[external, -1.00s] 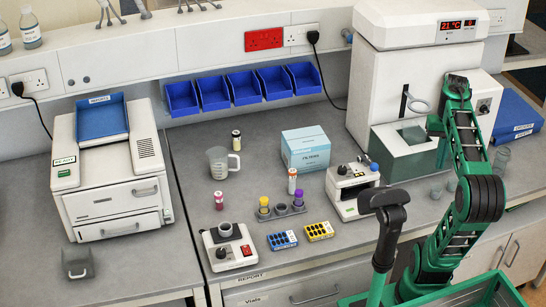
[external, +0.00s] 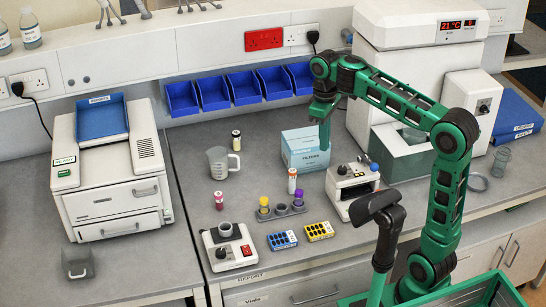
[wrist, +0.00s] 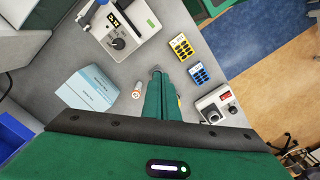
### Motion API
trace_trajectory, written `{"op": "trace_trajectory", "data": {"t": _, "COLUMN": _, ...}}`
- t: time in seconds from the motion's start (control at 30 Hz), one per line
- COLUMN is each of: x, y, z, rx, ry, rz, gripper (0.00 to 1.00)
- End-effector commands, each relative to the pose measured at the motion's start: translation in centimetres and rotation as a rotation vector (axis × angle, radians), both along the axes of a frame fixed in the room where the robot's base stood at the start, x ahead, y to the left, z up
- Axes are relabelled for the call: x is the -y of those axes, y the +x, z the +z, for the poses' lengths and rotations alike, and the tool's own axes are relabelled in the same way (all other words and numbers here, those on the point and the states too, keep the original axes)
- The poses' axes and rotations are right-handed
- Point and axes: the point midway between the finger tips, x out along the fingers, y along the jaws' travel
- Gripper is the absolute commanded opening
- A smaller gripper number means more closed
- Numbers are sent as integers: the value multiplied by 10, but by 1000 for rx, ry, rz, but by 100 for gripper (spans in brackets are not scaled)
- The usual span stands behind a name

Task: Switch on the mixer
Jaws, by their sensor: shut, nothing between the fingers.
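The mixer (external: 227,247) is a small white box with a dark round cup on top and a red switch on its front, near the bench's front edge. In the wrist view the mixer (wrist: 219,105) lies right of my fingers. My gripper (external: 325,147) points down in front of the filters box, well behind and to the right of the mixer. It also shows in the wrist view (wrist: 157,72), with its green fingers shut and empty. The switch's position is too small to tell.
A filters box (external: 304,152) and a white-capped orange bottle (external: 292,181) stand near my gripper. Another white device (external: 352,188), a tube rack (external: 282,211), a blue block (external: 282,240) and a yellow block (external: 319,231) stand right of the mixer. A beaker (external: 218,163) stands behind.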

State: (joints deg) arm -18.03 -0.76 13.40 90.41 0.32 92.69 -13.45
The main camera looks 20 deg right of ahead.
Motion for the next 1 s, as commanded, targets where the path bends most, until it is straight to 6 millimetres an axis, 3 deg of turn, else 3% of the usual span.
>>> {"op": "trace_trajectory", "data": {"t": 0.03, "x": -29, "y": -2, "z": -3, "rx": -8, "ry": 6, "rz": 76, "gripper": 0}}
{"op": "trace_trajectory", "data": {"t": 0.3, "x": -163, "y": -38, "z": -15, "rx": -39, "ry": 43, "rz": 440, "gripper": 0}}
{"op": "trace_trajectory", "data": {"t": 0.5, "x": -232, "y": -75, "z": -24, "rx": -61, "ry": 67, "rz": 631, "gripper": 0}}
{"op": "trace_trajectory", "data": {"t": 0.8, "x": -286, "y": -116, "z": -33, "rx": -83, "ry": 91, "rz": 794, "gripper": 0}}
{"op": "trace_trajectory", "data": {"t": 1.0, "x": -284, "y": -115, "z": -59, "rx": -83, "ry": 90, "rz": 791, "gripper": 0}}
